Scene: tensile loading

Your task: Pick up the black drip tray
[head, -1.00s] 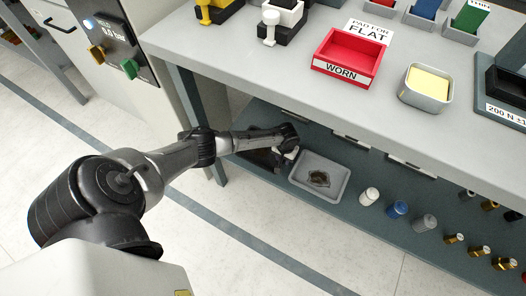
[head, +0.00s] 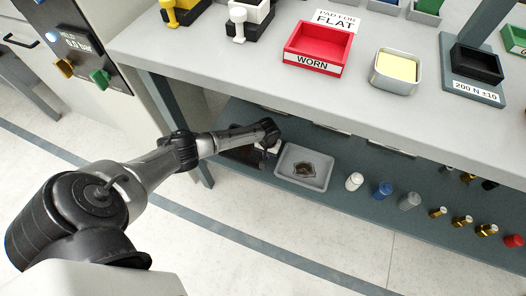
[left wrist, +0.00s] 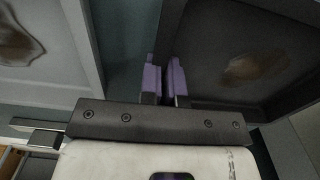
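The black drip tray (head: 243,156) lies on the lower shelf under the bench, partly behind my left arm. In the left wrist view the black tray (left wrist: 225,90) fills the right side, with a brownish stain on its floor. My left gripper (head: 265,150) is at the tray's right side. In the left wrist view its two purple-padded fingers (left wrist: 164,82) are close together at the tray's near-side wall, which seems to run between them. I cannot tell whether they press on it. My right gripper is not in view.
A grey tray (head: 282,177) with a brown stain stands close to the right of the black tray. White (head: 354,181), blue (head: 382,190) and grey bottles stand further right on the shelf (head: 340,215). The bench top (head: 190,50) overhangs above.

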